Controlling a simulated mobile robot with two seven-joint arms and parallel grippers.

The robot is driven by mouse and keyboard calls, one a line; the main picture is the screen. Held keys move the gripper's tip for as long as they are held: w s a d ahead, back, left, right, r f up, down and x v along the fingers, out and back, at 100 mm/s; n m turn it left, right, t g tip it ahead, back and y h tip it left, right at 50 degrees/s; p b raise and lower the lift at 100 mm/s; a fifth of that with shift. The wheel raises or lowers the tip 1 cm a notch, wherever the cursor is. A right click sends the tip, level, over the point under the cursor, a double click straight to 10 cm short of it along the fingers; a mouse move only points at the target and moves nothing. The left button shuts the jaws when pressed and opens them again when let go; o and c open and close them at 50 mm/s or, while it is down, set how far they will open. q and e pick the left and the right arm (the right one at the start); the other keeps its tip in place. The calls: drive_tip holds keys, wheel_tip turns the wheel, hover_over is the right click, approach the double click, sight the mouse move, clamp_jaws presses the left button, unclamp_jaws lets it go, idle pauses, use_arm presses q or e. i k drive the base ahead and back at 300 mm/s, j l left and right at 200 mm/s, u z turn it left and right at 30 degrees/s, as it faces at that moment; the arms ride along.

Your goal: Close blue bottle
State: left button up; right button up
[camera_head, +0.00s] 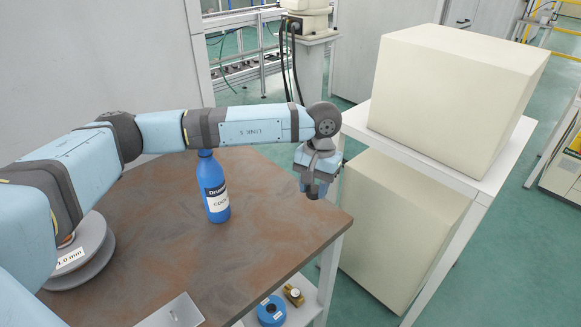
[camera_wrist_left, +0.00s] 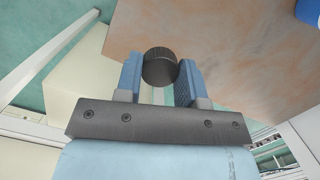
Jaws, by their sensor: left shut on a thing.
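The blue bottle (camera_head: 213,192) with a white label stands upright on the brown table (camera_head: 255,240); its top is hidden behind my left arm. A corner of blue, likely the bottle (camera_wrist_left: 309,11), shows at the top right in the left wrist view. My left gripper (camera_head: 314,192) points down over the right part of the table, to the right of the bottle and apart from it. In the left wrist view the gripper (camera_wrist_left: 160,75) is shut on a round black cap (camera_wrist_left: 159,66) with a ridged side. My right gripper is not in view.
A grey spool (camera_head: 82,262) lies at the table's left side and a metal plate (camera_head: 172,313) at its front edge. A blue ring (camera_head: 271,311) and a brass part (camera_head: 293,295) sit on a lower shelf. Large cream boxes (camera_head: 450,85) stand at the right.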

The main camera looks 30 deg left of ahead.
sight(209, 172)
drive_tip(key=k, duration=0.65)
drive_tip(key=u, duration=1.35)
drive_tip(key=k+l, duration=0.1)
drive_tip(key=l, duration=0.5)
